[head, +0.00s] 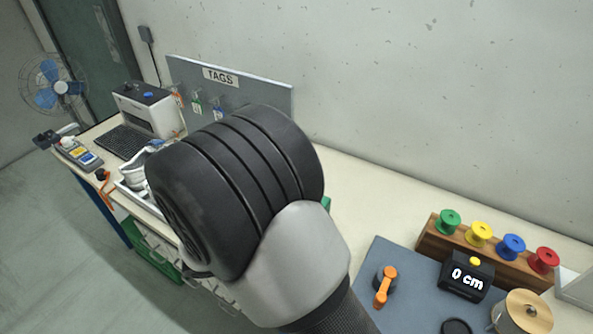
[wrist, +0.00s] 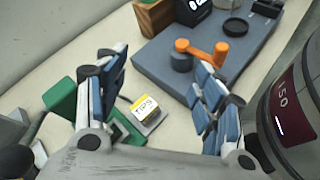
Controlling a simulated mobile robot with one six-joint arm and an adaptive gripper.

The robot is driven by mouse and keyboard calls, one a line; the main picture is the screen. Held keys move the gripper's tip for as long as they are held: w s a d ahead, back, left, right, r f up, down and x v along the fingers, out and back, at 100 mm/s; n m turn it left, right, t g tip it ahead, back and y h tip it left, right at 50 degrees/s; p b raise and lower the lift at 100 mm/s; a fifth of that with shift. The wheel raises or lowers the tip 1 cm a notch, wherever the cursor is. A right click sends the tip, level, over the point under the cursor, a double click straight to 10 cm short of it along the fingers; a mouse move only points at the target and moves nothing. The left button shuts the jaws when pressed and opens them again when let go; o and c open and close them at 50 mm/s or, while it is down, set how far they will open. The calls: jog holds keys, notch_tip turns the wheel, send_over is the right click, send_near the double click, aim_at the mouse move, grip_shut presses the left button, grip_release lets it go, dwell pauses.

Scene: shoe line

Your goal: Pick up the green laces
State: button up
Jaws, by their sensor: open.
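The green laces appear as a green spool (head: 448,220) at the left end of a wooden rack (head: 430,236) in the head view. Yellow (head: 480,232), blue (head: 511,246) and red (head: 544,260) spools stand beside it. My gripper (wrist: 157,66) is open and empty in the wrist view, its blue-padded fingers spread above the bench. Only a corner of the rack (wrist: 156,16) shows at the top there, and the green spool is out of that view. My wrist hides the gripper in the head view.
A grey-blue board with an orange-handled clamp (head: 385,286) and a "0 cm" display (head: 467,275) lies in front of the rack. A "TIPS" box (wrist: 146,108) and a green device (wrist: 62,98) sit below my fingers. A TAGS panel (head: 270,94) stands at the back left.

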jog(key=a+f+n+t+y, duration=0.1)
jog(key=a+f+n+t, duration=0.3)
jog(key=f, duration=0.1)
jog(key=a+f+n+t, duration=0.4)
jog(key=f, duration=0.1)
jog(key=a+f+n+t+y, duration=0.1)
jog(key=a+f+n+t, duration=0.2)
jog(key=a+f+n, duration=0.1)
jog(key=shift+w+a+f+n+t+y, duration=0.1)
jog(key=shift+a+f+n+t+y, duration=0.2)
jog(key=shift+a+f+t, duration=0.15)
jog(key=shift+w+f, duration=0.15)
jog(key=shift+w, duration=0.1)
jog(key=x, duration=1.1)
jog(key=shift+w+d+f+b, duration=0.1)
jog(key=shift+w+d+b, duration=0.1)
jog(key=shift+b, duration=0.2)
jog(key=x, duration=0.3)
jog(key=f+b+x, duration=0.1)
jog(key=x, duration=0.1)
jog(key=shift+d, duration=0.25)
jog(key=shift+r, duration=0.1)
jog(key=shift+c, duration=0.2)
jog(key=c, duration=1.1)
jog(key=shift+o, duration=0.2)
